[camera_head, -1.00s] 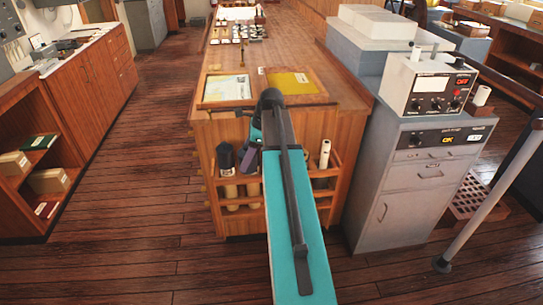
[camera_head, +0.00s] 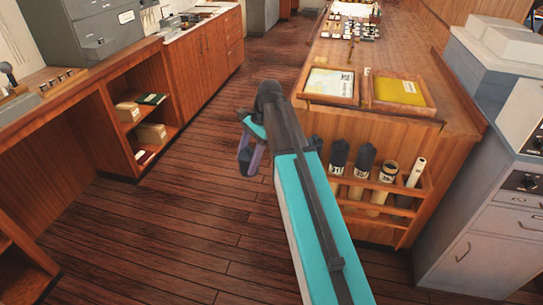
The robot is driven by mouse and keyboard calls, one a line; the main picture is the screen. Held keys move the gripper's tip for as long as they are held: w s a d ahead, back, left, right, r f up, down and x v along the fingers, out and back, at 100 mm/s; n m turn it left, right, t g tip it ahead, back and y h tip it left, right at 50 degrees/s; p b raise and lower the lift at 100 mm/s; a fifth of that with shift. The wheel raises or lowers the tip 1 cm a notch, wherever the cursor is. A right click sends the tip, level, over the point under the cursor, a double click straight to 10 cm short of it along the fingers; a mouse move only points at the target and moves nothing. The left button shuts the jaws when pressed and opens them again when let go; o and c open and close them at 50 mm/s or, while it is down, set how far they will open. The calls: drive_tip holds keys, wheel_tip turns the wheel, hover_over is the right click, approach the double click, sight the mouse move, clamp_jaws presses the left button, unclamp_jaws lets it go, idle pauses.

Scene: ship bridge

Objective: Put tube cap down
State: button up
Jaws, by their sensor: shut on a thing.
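My gripper (camera_head: 248,158) is left of the wooden chart counter, over open floor, seen mostly from behind. It is shut on a small dark purple-grey thing, taken as the tube cap (camera_head: 258,161); the fingers and arm hide part of it. Chart tubes stand in the wooden rack at the counter's end. Two show dark caps (camera_head: 339,152) (camera_head: 364,160). A cream tube (camera_head: 381,186) beside them shows an open-looking top without such a cap. My arm partly covers the rack's left side.
The counter top (camera_head: 365,60) carries a framed chart (camera_head: 330,84), a yellow framed sheet (camera_head: 399,92) and small items farther back. A slim white roll (camera_head: 416,172) stands in the rack. Left are a wooden desk (camera_head: 80,90) and shelves with boxes (camera_head: 150,134). Grey cabinets (camera_head: 480,235) stand right.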

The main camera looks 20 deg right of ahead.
drive_tip(key=shift+s+a+r+n+g+h, duration=0.15)
drive_tip(key=shift+s+a+n+g, duration=0.15)
drive_tip(key=shift+a+n, duration=0.45)
drive_tip(key=shift+s+a+r+n+g+h, duration=0.15)
drive_tip(key=shift+s+a+n+g, duration=0.2)
drive_tip(key=shift+n, duration=0.7)
drive_tip(key=shift+s+a+r+n+g+h, duration=0.15)
drive_tip(key=shift+s+a+n+g, duration=0.15)
drive_tip(key=shift+a+n, duration=0.5)
drive_tip(key=shift+d, duration=0.15)
